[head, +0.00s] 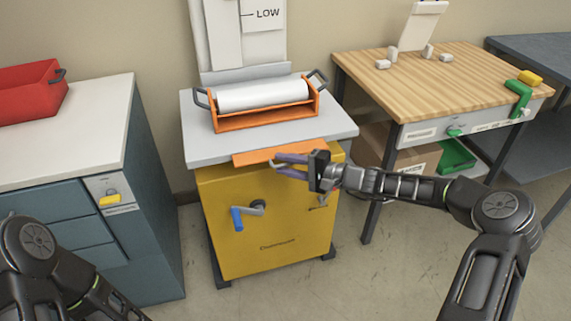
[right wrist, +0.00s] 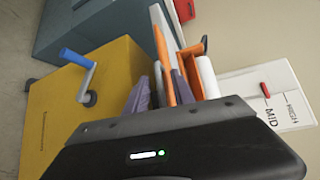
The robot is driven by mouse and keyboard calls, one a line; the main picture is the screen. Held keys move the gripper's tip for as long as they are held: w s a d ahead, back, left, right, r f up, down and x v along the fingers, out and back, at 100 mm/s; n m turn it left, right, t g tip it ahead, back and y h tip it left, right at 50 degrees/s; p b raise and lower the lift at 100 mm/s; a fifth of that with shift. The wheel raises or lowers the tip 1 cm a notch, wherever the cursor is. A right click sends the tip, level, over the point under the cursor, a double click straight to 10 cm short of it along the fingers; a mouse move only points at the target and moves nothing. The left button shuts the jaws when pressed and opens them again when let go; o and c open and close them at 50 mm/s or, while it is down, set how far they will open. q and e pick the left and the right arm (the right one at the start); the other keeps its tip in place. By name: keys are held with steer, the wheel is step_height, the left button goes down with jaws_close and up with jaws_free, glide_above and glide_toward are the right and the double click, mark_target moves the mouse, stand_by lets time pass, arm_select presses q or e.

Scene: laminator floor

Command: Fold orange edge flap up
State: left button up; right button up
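The orange edge flap (head: 258,153) runs along the front edge of the grey top of the yellow cabinet, below the roller. It sticks out forward, slightly tilted. My left gripper is out of the picture; only the left arm shows at the lower left.
A white roller (head: 262,94) sits in an orange cradle on the grey top (head: 345,128). A blue-handled crank (head: 238,216) is on the yellow cabinet front (head: 265,255). A drawer cabinet (head: 85,125) stands left, a wooden bench (head: 440,88) right.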

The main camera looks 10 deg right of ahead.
jaws_close()
steer(key=shift+f, duration=0.1)
